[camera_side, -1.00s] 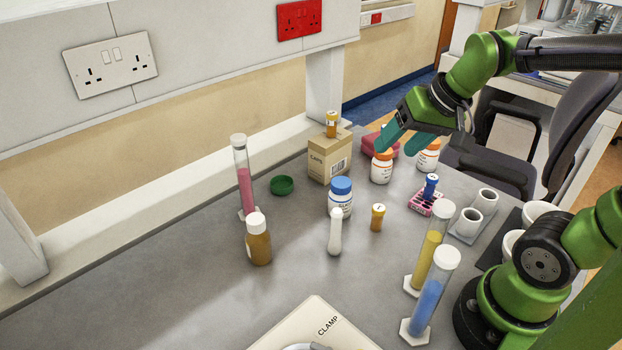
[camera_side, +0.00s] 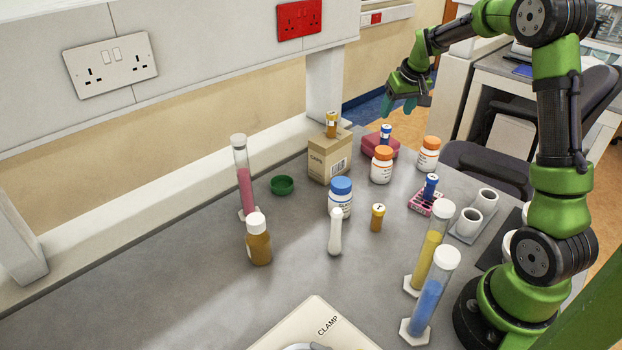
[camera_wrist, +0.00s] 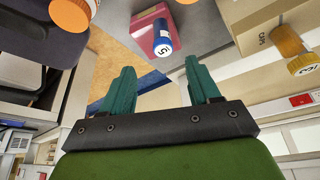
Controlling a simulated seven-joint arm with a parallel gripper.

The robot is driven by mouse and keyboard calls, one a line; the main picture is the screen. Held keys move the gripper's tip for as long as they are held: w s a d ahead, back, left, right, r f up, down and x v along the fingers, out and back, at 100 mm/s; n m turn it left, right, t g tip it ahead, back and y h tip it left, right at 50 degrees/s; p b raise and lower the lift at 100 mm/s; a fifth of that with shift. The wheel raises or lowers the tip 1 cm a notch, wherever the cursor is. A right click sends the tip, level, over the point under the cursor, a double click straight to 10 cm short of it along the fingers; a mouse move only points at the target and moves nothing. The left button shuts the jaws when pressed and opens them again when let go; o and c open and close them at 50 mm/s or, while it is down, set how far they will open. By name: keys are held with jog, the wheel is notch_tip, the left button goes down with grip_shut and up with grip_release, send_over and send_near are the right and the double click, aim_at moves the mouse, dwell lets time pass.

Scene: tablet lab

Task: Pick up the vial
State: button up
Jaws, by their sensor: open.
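Several small vials are in view, and the task does not say which is meant. A blue vial (camera_side: 386,132) with a white label stands on a red box (camera_side: 367,147) at the back of the bench. My gripper (camera_side: 399,106) is open and empty, above and slightly right of that blue vial in the side view. In the wrist view the same blue vial (camera_wrist: 162,40) appears ahead, between the lines of my teal fingers (camera_wrist: 160,68), apart from them. An amber vial (camera_side: 332,124) stands on a cardboard box, another amber vial (camera_side: 377,218) on the bench. Another blue vial (camera_side: 430,186) sits in a pink rack.
The cardboard box (camera_side: 329,158) is left of the red box. Two orange-capped bottles (camera_side: 382,165) (camera_side: 428,155) stand in front and right. A blue-capped bottle (camera_side: 341,197), tall coloured cylinders (camera_side: 432,292) and a green dish (camera_side: 282,185) are on the bench. The front left bench is clear.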

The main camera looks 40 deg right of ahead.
aim_at(387, 127)
jog(key=x, duration=1)
jog(key=shift+w+a+f, duration=0.1)
jog(key=shift+w+f, duration=0.15)
jog(key=shift+f, duration=0.15)
jog(key=shift+c, duration=0.2)
grip_shut()
jog(key=shift+r, duration=0.2)
